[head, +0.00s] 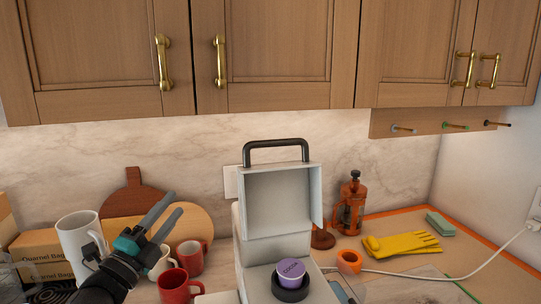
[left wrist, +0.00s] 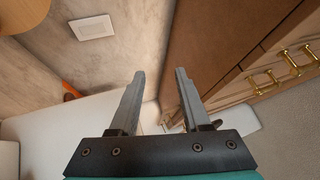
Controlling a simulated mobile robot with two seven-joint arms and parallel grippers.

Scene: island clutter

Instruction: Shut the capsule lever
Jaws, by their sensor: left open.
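The white capsule machine (head: 254,250) stands on the counter in the middle of the head view. Its lid is raised, with the dark lever handle (head: 276,147) standing up at the top. A purple capsule (head: 291,268) marked COCOA sits in the dark round holder (head: 290,290) below the raised lid. My left gripper (head: 176,203) is open and empty, left of the machine and apart from it, fingers pointing up and right. In the left wrist view the open fingers (left wrist: 160,74) have nothing between them. My right gripper is not in view.
Red mugs (head: 174,287) and a white mug (head: 78,238) stand around my left arm. Boards (head: 195,225) lean behind. Right of the machine are an orange French press (head: 350,206), yellow gloves (head: 402,244) and a white cord (head: 470,270). Wooden cabinets (head: 275,55) hang above.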

